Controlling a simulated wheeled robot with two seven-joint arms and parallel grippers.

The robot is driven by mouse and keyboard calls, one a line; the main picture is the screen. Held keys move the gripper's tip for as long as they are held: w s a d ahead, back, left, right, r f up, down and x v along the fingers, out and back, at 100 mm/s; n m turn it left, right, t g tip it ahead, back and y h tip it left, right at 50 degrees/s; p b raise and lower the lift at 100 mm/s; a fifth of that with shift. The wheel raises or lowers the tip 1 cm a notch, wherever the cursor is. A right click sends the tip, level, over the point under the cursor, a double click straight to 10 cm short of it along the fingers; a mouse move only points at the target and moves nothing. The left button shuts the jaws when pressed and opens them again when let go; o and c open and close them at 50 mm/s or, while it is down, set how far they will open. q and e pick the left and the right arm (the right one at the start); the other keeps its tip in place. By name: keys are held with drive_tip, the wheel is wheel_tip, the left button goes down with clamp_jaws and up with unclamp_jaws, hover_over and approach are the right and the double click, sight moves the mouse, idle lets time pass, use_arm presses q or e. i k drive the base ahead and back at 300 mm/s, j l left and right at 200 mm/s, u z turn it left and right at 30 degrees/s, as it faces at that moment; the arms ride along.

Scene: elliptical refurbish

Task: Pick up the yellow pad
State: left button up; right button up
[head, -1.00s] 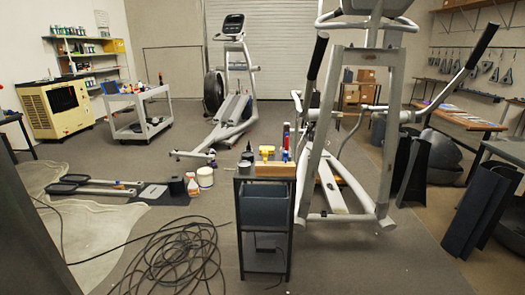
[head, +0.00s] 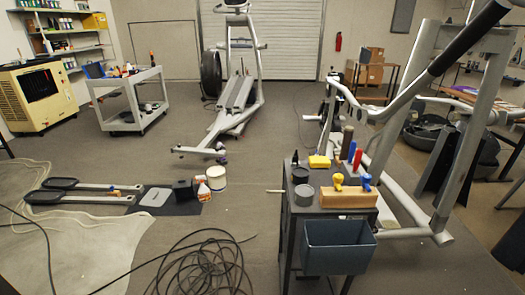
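A small yellow pad (head: 319,161) lies flat on the top of a dark stand (head: 318,197), near its back edge. A dark bottle stands just left of it, and a grey round tin lies in front of it. A wooden block (head: 347,197) with yellow-topped and blue-topped items sits at the front right of the stand top. Neither of my grippers is in view.
A blue-grey bin (head: 338,246) hangs on the stand's front. Black cable coils (head: 205,270) lie on the floor left of the stand. An elliptical machine (head: 455,140) rises close on the right. A white tub (head: 216,178) and flat tools lie left.

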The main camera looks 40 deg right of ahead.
sight(314, 162)
drive_tip(key=i+j+z, duration=0.2)
drive_tip(key=i, duration=0.3)
drive_tip(key=i+z, duration=0.25)
drive_tip(key=i, duration=0.25)
drive_tip(key=i+j+z, duration=0.2)
drive_tip(key=i, duration=0.25)
